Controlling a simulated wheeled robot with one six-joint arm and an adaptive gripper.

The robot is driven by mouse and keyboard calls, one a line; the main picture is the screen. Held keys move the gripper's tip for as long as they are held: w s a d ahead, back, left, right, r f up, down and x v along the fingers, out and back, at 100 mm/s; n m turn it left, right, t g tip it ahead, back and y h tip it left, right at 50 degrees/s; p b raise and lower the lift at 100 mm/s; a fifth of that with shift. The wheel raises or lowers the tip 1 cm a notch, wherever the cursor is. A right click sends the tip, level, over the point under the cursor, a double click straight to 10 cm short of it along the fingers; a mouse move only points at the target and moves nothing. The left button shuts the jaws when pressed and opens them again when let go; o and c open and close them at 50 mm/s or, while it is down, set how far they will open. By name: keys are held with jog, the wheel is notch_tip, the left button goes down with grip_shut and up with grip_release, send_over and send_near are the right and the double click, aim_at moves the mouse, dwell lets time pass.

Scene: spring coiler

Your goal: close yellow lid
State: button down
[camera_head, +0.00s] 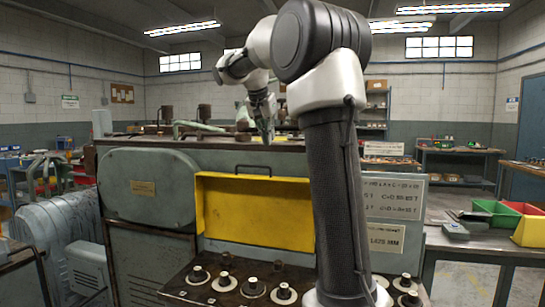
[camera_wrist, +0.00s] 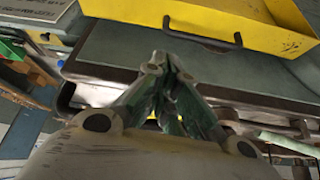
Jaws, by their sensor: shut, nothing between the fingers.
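The yellow lid (camera_head: 256,210) stands raised against the front of the grey-green machine, with its inner face and side rims showing. A dark bar handle (camera_head: 253,168) runs along its top edge. The lid also shows at the top of the wrist view (camera_wrist: 245,18), with the handle (camera_wrist: 203,40) near its edge. My gripper (camera_head: 268,138) points down above the machine, over the lid's top edge and apart from it. In the wrist view its fingertips (camera_wrist: 166,62) are together, empty, and a little short of the handle.
Below the lid is a dark panel (camera_head: 185,287) with several round knobs. White sign plates (camera_head: 395,196) hang on the machine at right. Pipes and fittings (camera_head: 200,127) stand along the machine's top. A bench with red and green bins (camera_head: 497,212) is at far right.

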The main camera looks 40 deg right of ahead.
aim_at(273, 158)
jog(key=x, duration=0.9)
jog(key=shift+w+d+f, duration=0.15)
jog(key=shift+f, duration=0.15)
